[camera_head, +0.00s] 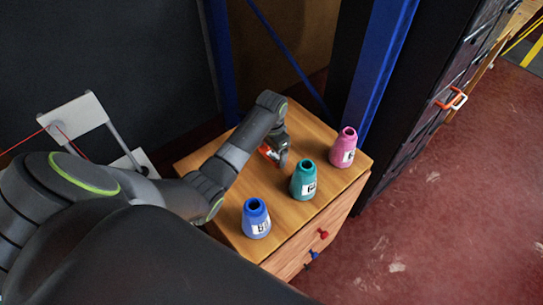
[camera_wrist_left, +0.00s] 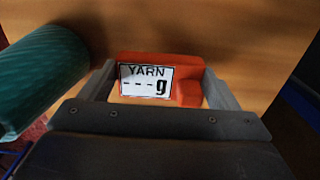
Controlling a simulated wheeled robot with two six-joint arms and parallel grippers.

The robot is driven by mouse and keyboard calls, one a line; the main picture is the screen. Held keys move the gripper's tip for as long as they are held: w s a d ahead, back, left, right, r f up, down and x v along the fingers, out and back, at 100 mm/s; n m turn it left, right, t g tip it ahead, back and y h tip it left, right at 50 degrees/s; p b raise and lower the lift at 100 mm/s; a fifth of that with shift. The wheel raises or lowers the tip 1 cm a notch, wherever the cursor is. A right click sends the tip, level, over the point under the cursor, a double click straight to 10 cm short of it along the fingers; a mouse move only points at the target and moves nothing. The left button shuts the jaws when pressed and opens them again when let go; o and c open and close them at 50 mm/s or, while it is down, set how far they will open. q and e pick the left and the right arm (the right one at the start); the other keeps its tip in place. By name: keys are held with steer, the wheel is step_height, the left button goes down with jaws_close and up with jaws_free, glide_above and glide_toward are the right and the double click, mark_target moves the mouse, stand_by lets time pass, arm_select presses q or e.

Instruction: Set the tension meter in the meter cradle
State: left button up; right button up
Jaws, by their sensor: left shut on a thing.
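The tension meter is an orange-red block with a white face reading "YARN --- g"; it shows in the left wrist view (camera_wrist_left: 188,88) between the two fingers. In the head view a small orange part of the meter (camera_head: 266,152) shows beside my left gripper (camera_head: 277,156), over the back part of the wooden cabinet top. My left gripper, also in the left wrist view (camera_wrist_left: 160,84), is shut on the meter. Whether the meter touches the wood is not clear. I cannot make out the meter cradle in either view. My right gripper is not in view.
Blue (camera_head: 256,218), teal (camera_head: 303,180) and pink (camera_head: 344,147) yarn cones stand along the front of the wooden cabinet top (camera_head: 285,222). The teal cone is nearest the gripper. A blue post (camera_head: 377,75) rises behind the right corner.

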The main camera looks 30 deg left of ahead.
mark_target(272, 154)
arm_select(q)
steer(key=shift+f, duration=1.55)
steer(key=shift+f, duration=0.1)
steer(key=o, duration=1)
